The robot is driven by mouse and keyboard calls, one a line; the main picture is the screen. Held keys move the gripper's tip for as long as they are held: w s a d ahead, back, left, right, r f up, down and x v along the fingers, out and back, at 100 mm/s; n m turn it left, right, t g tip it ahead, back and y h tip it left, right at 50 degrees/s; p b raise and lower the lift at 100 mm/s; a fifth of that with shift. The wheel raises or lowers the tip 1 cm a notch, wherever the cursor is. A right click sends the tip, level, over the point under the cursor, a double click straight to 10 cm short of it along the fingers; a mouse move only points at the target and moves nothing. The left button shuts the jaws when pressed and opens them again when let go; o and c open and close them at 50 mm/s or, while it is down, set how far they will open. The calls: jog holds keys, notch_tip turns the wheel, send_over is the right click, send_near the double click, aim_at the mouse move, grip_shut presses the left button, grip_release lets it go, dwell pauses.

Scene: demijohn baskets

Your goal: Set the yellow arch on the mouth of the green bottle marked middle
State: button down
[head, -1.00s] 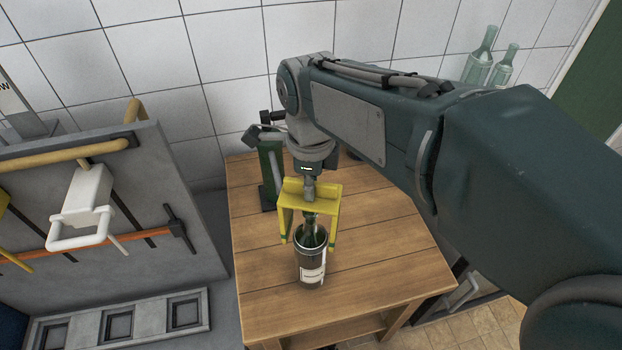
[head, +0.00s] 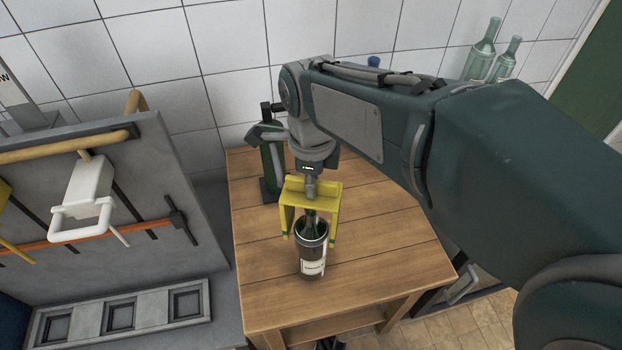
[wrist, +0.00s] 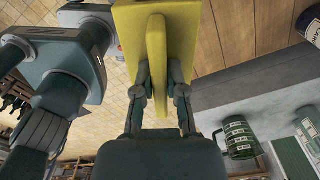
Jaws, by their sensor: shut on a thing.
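The yellow arch (head: 296,188) hangs legs down, its top bar in my gripper (head: 310,187). My gripper is shut on it; in the wrist view, the two fingers (wrist: 160,90) close on the yellow arch (wrist: 128,22). Below stands a dark green bottle (head: 310,220) in a dark sleeve with a white label (head: 314,267); its lettering is too small to read. The bottle's neck rises between the arch's legs. The arch's top bar hides the mouth, so I cannot tell whether they touch.
The wooden table (head: 390,255) is clear to the right of the bottle. A green upright device (head: 270,172) stands behind it on the left. A grey panel (head: 150,215) with a white-handled tool (head: 85,195) is further left. Pale bottles (head: 482,48) stand at the back right.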

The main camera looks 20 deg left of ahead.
jog(key=shift+f, duration=0.9)
jog(key=c, duration=0.6)
grip_release()
notch_tip(320, 180, up, 12)
jog(key=shift+a, duration=0.1)
dwell(0.6)
